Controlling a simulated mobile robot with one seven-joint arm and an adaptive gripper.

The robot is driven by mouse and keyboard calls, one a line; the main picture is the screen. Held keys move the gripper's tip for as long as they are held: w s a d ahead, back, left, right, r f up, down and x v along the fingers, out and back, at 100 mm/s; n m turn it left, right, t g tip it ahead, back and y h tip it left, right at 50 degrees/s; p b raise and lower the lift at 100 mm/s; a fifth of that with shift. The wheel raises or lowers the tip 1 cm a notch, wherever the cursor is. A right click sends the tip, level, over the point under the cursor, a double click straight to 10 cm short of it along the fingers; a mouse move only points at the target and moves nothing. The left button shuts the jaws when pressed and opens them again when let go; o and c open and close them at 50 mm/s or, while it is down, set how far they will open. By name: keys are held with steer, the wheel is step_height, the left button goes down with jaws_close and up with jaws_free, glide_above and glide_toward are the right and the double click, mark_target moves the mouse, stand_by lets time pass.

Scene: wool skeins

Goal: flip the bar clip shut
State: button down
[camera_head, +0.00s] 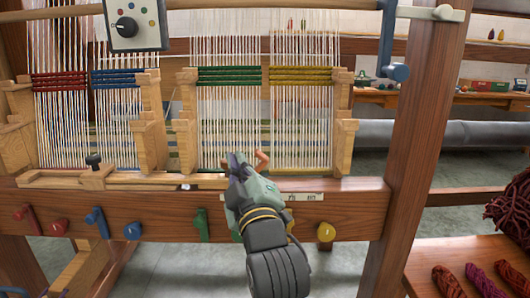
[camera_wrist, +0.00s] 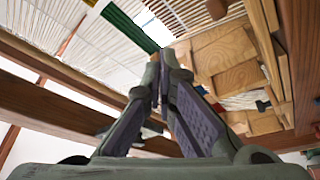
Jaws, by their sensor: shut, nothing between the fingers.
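My gripper (camera_head: 238,165) is in front of the loom, at the lower edge of the green-banded warp. In the wrist view its fingers (camera_wrist: 162,62) meet at the tips, with nothing between them. A small copper-brown bent piece (camera_head: 262,160) shows just right of the fingertips; I cannot tell whether they touch it. At the upper right, a pale fitting (camera_head: 440,13) sits at the end of the top bar (camera_head: 250,13), and a blue lever-like piece (camera_head: 388,42) hangs below it by the post. I cannot tell which of these is the bar clip, or whether it is open.
The front beam (camera_head: 155,222) carries coloured hooks and knobs, with a green hook (camera_head: 201,225) left of my arm. A thick wooden post (camera_head: 418,130) stands at right. Wool skeins (camera_head: 487,280) lie on a table at lower right. A control box (camera_head: 134,24) hangs at upper left.

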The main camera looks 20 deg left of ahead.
steer(key=shift+w+d+f, duration=0.3)
steer(key=shift+d, duration=0.15)
steer(key=shift+w+a+r+p, duration=0.1)
steer(key=shift+p, duration=0.2)
steer(key=p+x, duration=0.9)
steer(key=shift+w+d+f+p, duration=0.25)
steer(key=shift+w+d+f, duration=0.15)
steer(key=shift+d+f, duration=0.3)
steer(key=shift+w+d+f+p, duration=0.2)
steer(key=shift+w+d+f, duration=0.2)
steer(key=shift+d+f, duration=0.3)
